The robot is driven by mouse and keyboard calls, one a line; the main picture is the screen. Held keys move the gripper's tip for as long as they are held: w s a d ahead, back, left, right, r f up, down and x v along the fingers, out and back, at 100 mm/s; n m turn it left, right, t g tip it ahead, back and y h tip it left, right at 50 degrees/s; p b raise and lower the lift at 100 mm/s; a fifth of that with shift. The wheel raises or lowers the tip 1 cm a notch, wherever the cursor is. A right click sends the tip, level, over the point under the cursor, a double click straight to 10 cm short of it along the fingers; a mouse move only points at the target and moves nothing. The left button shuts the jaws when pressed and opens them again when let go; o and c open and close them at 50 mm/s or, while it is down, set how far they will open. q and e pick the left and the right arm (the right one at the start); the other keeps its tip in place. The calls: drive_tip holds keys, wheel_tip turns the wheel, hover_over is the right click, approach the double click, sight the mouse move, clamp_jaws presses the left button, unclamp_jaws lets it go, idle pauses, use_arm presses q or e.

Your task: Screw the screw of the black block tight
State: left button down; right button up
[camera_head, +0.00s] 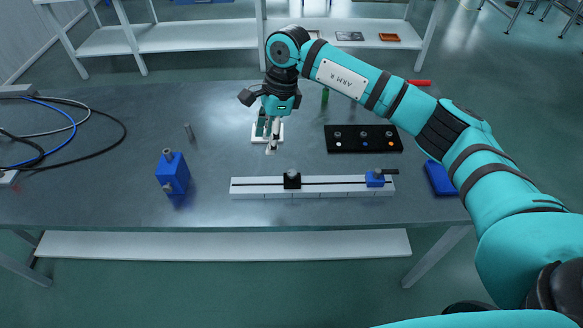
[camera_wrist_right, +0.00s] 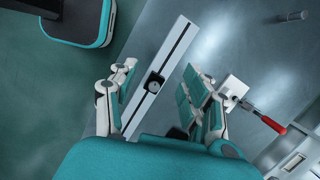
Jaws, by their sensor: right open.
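The black block (camera_head: 291,183) sits on the white slotted rail (camera_head: 255,188), near its middle. Its screw (camera_head: 291,173) has a round grey head and stands on top of the block. My right gripper (camera_head: 271,148) is open and empty, above the table and a little left of and behind the block. In the right wrist view, the black block (camera_wrist_right: 158,77) and its screw (camera_wrist_right: 154,87) show between the spread fingers of the right gripper (camera_wrist_right: 159,72), apart from both. My left gripper is not in view.
A blue block (camera_head: 375,180) with a knob sits at the rail's right end. A taller blue block (camera_head: 172,175) stands left. A black panel (camera_head: 363,139) lies behind right. A white fixture (camera_head: 257,138) is behind the gripper; a red handle (camera_wrist_right: 270,123) shows beside it. Cables (camera_head: 70,125) lie far left.

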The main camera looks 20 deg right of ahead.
sight(292, 172)
drive_tip(key=w+d+r+h, duration=0.1)
drive_tip(key=d+r+h, duration=0.15)
drive_tip(key=d, duration=0.35)
wheel_tip(292, 172, down, 16)
drive_tip(key=p, duration=0.4)
drive_tip(key=shift+p, duration=0.3)
drive_tip(key=shift+f, duration=0.8)
drive_tip(key=shift+c, duration=0.4)
clamp_jaws()
